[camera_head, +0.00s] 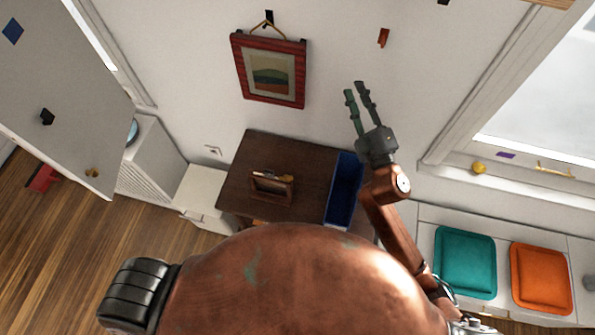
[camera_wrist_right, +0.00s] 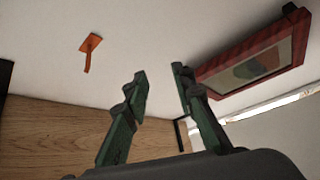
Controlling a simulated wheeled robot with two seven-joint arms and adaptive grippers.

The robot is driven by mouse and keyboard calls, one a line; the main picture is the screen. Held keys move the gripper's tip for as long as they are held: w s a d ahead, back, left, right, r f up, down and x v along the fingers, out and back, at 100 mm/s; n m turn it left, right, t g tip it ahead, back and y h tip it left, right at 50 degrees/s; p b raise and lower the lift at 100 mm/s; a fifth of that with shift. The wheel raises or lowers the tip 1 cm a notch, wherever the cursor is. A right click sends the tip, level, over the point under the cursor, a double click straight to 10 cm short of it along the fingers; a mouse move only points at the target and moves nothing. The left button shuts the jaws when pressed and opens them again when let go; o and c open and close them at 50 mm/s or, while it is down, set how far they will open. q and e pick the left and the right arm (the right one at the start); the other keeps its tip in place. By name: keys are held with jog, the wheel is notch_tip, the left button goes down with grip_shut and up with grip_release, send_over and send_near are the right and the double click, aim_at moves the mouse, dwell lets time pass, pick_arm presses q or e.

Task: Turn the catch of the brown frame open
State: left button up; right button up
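The brown frame (camera_head: 272,185) stands on the dark wooden table, left of the blue tray. A small light-coloured part shows along its top, but its catch is too small to make out. My right gripper (camera_head: 355,88) is raised in front of the wall, above and to the right of the brown frame and apart from it. Its green fingers are spread and empty, as the right wrist view (camera_wrist_right: 158,75) also shows. The brown frame does not show in the right wrist view. My left gripper is not in view.
A red-framed picture (camera_head: 270,70) hangs on the wall, left of my right gripper; it also shows in the right wrist view (camera_wrist_right: 258,60). A red hook (camera_head: 383,38) is on the wall. The blue tray (camera_head: 343,190) lies on the dark table (camera_head: 235,188). Teal (camera_head: 465,262) and orange (camera_head: 541,278) trays lie right.

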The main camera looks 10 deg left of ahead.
jog(key=s+a+r+n+g+y, duration=0.4)
jog(key=s+a+n+g+y, duration=0.1)
jog(key=a+n, duration=0.3)
jog(key=s+a+r+n+g+y, duration=0.4)
jog(key=s+a+n+g+y, duration=0.1)
jog(key=a+n, duration=0.25)
jog(key=s+a+f+n+g+h, duration=0.3)
jog(key=s+a+f+n+g, duration=0.3)
jog(key=s+a+n+g, duration=0.35)
jog(key=n+t+h, duration=0.2)
jog(key=n+h, duration=0.8)
jog(key=h, duration=0.4)
send_near(287, 175)
jog(key=f, duration=0.1)
jog(key=shift+g, duration=0.25)
jog(key=p+x, duration=0.1)
jog(key=x, duration=0.5)
jog(key=shift+w+a+p, duration=0.15)
jog(key=shift+w+p, duration=0.05)
jog(key=shift+p, duration=0.2)
jog(key=shift+x, duration=0.8)
